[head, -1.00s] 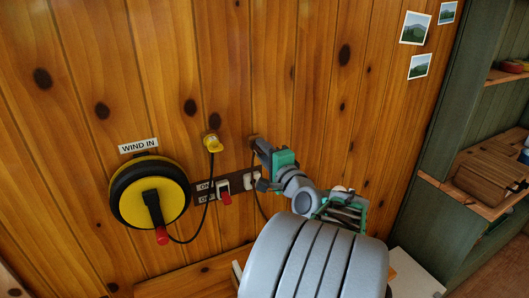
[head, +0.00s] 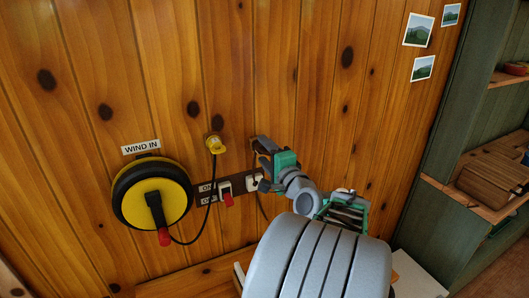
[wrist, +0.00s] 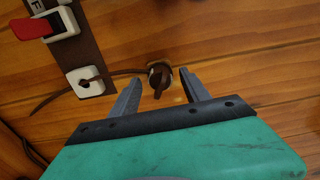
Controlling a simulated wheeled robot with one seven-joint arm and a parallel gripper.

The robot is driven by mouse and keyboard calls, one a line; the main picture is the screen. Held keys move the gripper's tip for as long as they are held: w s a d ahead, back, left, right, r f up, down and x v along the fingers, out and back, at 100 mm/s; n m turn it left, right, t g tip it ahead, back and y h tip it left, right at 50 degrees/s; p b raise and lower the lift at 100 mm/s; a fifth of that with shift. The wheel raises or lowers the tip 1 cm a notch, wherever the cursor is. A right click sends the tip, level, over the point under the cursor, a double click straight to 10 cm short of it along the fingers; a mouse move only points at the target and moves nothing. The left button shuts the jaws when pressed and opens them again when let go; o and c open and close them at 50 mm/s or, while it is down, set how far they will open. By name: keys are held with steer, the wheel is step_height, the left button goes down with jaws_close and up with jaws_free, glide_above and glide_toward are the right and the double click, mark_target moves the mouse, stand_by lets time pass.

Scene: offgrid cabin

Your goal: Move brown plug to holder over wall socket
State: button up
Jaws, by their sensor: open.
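The brown plug (wrist: 158,80) sits in a round holder (wrist: 152,68) on the plank wall in the wrist view, clear of the white wall socket (wrist: 84,82). Its brown cord (wrist: 110,74) runs from it across the front of the socket. My gripper (wrist: 163,76) is open. Its two fingers stand apart with the plug between and just beyond their tips, and no contact shows. In the head view my gripper (head: 264,163) is close to the wall by the socket (head: 253,181), and the plug is mostly hidden there.
A red-handled switch (head: 227,194) is left of the socket on the same dark strip. A yellow plug (head: 214,144) hangs up and left, with its cord running to a yellow-black reel (head: 152,193). Green shelves (head: 440,190) stand at the right.

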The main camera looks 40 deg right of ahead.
mark_target(268, 154)
steer(key=b+v, duration=0.1)
steer(key=v, duration=0.5)
steer(key=shift+s+b, duration=0.3)
steer(key=shift+s+a, duration=0.2)
steer(key=shift+s, duration=0.1)
steer(key=w+a+f+n+g+y, duration=0.3)
steer(key=a+f+n, duration=0.3)
steer(key=a, duration=0.3)
steer(key=w+a+f+n+g+y, duration=0.3)
steer(key=a+f+n, duration=0.25)
steer(key=a, duration=0.35)
steer(key=s+a+f+n+g, duration=0.3)
steer(key=s+a+n+g, duration=0.1)
steer(key=s+a+n, duration=0.1)
steer(key=s+a+f+n+g+h, duration=0.1)
steer(key=s+a+f+n+g, duration=0.2)
steer(key=s+a+n+g, duration=0.1)
steer(key=s+a+n, duration=0.1)
steer(key=s+a, duration=0.1)
steer(key=a, duration=0.1)
steer(key=shift+s+a+f, duration=0.15)
steer(key=shift+a+f, duration=0.2)
steer(key=shift+f, duration=0.05)
